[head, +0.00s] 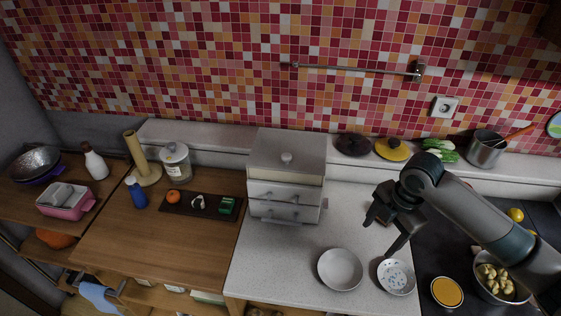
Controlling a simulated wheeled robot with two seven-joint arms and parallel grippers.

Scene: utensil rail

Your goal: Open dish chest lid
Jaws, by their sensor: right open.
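The dish chest (260,190) is a grey-white box standing on the white counter against the back ledge. Its lid (305,148) lies flat on top, with a small round knob (286,157) in the middle. Below the lid is a cream band and a front with drawers and bar handles (283,214). My right gripper (380,236) is open and empty, with its fingers pointing down over the counter, to the right of the chest and apart from it. My left gripper is out of view.
A white bowl (340,269) and a patterned bowl (396,277) sit at the counter's front. A dark lid (354,145) and a yellow lid (393,149) lie on the back ledge. A rail (350,69) crosses the wall. The counter between chest and right gripper is mostly clear.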

